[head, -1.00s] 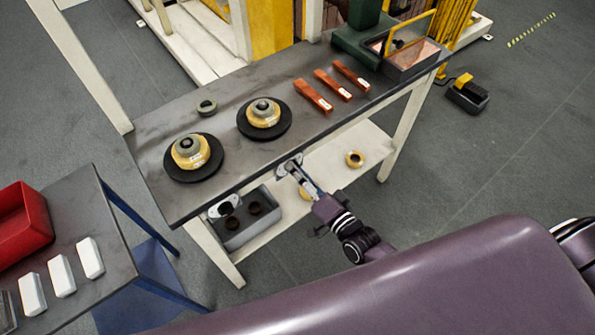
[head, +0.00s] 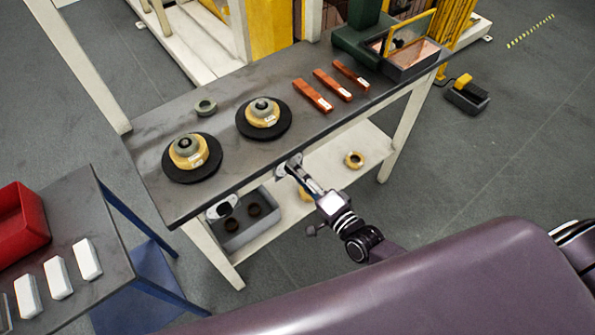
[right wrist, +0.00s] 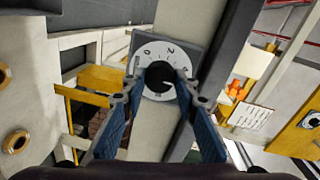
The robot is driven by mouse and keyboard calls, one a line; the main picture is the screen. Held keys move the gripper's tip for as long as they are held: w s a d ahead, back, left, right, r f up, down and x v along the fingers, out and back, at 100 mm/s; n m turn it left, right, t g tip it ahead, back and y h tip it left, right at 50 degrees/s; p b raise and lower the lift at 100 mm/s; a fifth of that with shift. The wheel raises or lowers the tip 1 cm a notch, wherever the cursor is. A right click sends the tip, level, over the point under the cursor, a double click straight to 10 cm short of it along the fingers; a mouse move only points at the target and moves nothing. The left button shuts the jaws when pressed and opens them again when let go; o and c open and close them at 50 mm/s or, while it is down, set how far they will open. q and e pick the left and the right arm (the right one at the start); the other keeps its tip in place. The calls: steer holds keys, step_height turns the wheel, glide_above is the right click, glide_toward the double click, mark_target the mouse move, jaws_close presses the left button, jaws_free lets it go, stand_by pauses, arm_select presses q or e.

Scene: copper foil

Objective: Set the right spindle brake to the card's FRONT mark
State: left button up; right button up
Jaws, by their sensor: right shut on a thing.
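The right brake dial (right wrist: 158,52) is a round white scale with dark digits on a grey plate under the bench's front edge. My right gripper (right wrist: 158,88) is shut on its black knob (right wrist: 158,74), one blue finger on each side. I cannot tell which mark the knob points to. In the head view my right gripper (head: 297,174) reaches the right dial plate (head: 284,168) below the right spindle (head: 263,113). The left dial (head: 221,208) is free, below the left spindle (head: 190,154). My left gripper is out of view. A white card (right wrist: 250,116) has text too small to read.
Three orange-red pieces (head: 331,85) and a small grey ring (head: 206,107) lie on the bench (head: 226,85). Below, a shelf (head: 326,160) holds a grey bin (head: 247,229) and yellow rolls (head: 354,160). A side table with a red bin (head: 22,221) stands left.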

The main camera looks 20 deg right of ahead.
steer(key=o, duration=1.2)
steer(key=shift+c, duration=0.2)
steer(key=shift+s, duration=0.1)
steer(key=f+v, duration=0.1)
steer(key=v, duration=1)
steer(key=shift+s+d+r, duration=0.25)
steer(key=shift+s+r, duration=0.1)
steer(key=shift+r, duration=0.2)
